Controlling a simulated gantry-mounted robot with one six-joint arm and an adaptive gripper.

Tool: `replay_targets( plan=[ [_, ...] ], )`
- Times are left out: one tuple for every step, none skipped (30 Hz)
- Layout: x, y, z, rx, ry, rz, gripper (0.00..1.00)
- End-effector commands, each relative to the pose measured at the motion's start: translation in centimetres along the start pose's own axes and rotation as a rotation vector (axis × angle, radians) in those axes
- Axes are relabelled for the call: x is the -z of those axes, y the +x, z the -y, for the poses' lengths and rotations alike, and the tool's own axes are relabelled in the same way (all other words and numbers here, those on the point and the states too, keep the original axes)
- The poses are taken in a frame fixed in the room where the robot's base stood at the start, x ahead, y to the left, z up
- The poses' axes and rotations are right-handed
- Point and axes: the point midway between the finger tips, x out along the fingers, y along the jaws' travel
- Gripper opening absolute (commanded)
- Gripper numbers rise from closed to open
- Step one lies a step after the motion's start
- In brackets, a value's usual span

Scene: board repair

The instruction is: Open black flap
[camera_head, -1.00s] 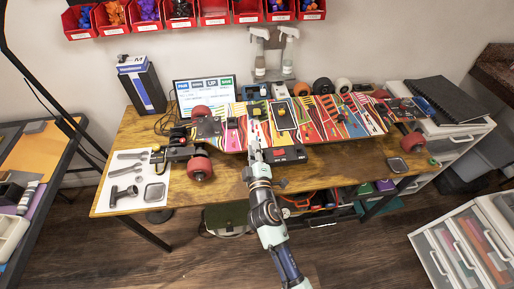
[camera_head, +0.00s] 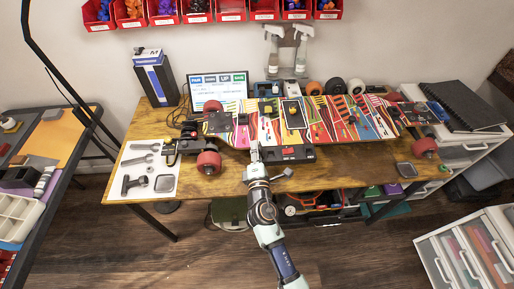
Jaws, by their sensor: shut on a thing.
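The long board (camera_head: 334,121), painted in colourful stripes, lies across the table. It carries several dark panels: one at its left end (camera_head: 218,123), a second near its middle (camera_head: 293,112). A black piece with a red part (camera_head: 289,153) is at its near edge. I cannot tell for sure which of these is the black flap. My gripper (camera_head: 255,148) is at the board's near edge, just left of the black and red piece. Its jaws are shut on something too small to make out.
Red wheels (camera_head: 208,163) stick out at the board's ends. A white sheet with tools (camera_head: 146,170) lies on the left of the wooden table (camera_head: 232,184). A monitor (camera_head: 218,89) and spray bottles stand behind. The table's front strip is mostly clear.

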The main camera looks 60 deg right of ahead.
Motion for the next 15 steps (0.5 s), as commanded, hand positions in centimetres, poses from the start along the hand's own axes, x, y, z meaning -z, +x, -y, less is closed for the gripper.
replay_targets(
  plan=[
    [0.06,0.00,-0.04,-0.001,-0.012,0.000,0.00],
    [0.08,0.00,-0.03,-0.001,-0.019,0.000,0.00],
    [0.10,0.00,-0.02,-0.001,-0.027,0.000,0.00],
    [0.11,0.00,-0.01,-0.001,-0.031,0.000,0.00],
    [0.12,0.00,0.00,-0.001,-0.035,0.000,0.00],
    [0.13,0.00,0.01,-0.001,-0.038,0.000,0.00],
    [0.14,0.00,0.01,-0.001,-0.040,0.000,0.00],
    [0.14,0.00,0.01,-0.001,-0.042,0.000,0.00],
    [0.15,0.00,0.02,-0.001,-0.043,0.000,0.00],
    [0.15,0.00,0.02,-0.001,-0.044,0.000,0.00],
    [0.15,0.00,0.02,-0.001,-0.044,0.000,0.00],
    [0.15,0.00,0.02,-0.001,-0.044,0.000,0.00],
    [0.15,0.00,0.02,-0.001,-0.044,0.000,0.00],
    [0.15,0.00,0.03,-0.001,-0.043,0.000,0.00],
    [0.15,0.00,0.03,-0.001,-0.043,0.000,0.00]
  ],
)
